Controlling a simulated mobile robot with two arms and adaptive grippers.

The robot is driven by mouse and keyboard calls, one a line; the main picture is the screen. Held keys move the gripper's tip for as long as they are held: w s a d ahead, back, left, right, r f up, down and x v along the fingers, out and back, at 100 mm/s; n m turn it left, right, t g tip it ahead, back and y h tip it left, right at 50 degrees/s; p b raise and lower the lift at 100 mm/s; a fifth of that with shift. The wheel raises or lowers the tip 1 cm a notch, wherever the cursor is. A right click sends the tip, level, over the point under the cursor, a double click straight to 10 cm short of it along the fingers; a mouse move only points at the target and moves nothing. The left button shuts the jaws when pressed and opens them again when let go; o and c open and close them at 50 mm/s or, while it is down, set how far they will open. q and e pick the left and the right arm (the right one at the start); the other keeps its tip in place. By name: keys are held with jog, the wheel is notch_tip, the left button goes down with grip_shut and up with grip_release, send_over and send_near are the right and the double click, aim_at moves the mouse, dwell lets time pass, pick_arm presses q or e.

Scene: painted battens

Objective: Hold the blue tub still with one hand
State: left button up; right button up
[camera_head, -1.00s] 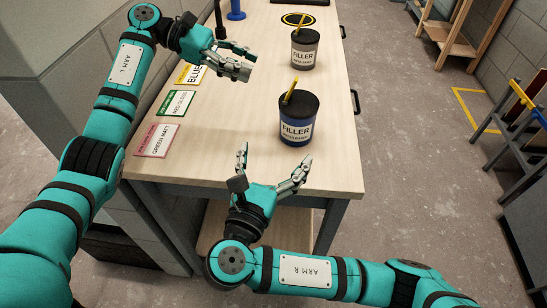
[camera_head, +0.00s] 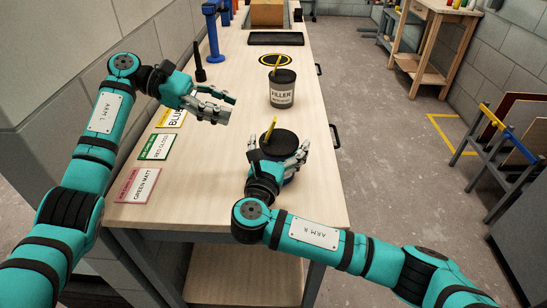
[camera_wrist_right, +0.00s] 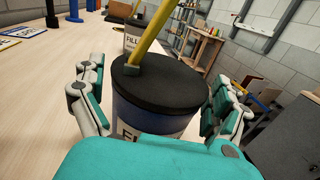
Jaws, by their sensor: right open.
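The blue tub (camera_wrist_right: 160,122), with a black lid (camera_head: 279,145) and a yellow stick on top, stands upright on the workbench. My right gripper (camera_head: 278,152) is open, with one finger on each side of the tub. In the right wrist view, my right gripper (camera_wrist_right: 155,105) shows a gap between its left finger and the tub; the right finger is close to the tub, and I cannot tell if it touches. The gripper hides most of the tub's body in the head view. My left gripper (camera_head: 230,109) is empty above the bench's left side, its fingers apart.
A grey filler tub (camera_head: 282,92) with a yellow stick stands farther back. Label cards, including the green-edged card (camera_head: 156,147) and pink-edged card (camera_head: 138,185), lie along the left. A blue stand (camera_head: 213,40) and black tray (camera_head: 275,39) are at the back.

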jog(key=shift+w+d, duration=0.1)
jog(key=shift+w, duration=0.35)
jog(key=c, duration=1.4)
pick_arm(q)
jog(key=shift+a+f, duration=0.15)
jog(key=c, duration=0.4)
jog(key=a+t, duration=0.1)
jog(key=f+m+t+y, duration=0.1)
jog(key=t, duration=0.1)
jog(key=a+f+t, duration=0.1)
jog(key=shift+w+a+m, duration=0.2)
jog(key=shift+a+m, duration=0.1)
jog(key=shift+a, duration=0.05)
grip_shut()
jog(key=s+r+m+t+y, duration=0.1)
jog(key=s+r+m+t, duration=0.3)
jog(key=s+m+t, duration=0.3)
jog(key=shift+s+a+m+y, duration=0.2)
jog(key=shift+s+m+y, duration=0.2)
jog(key=shift+s+m, duration=0.1)
jog(key=shift+w, duration=0.1)
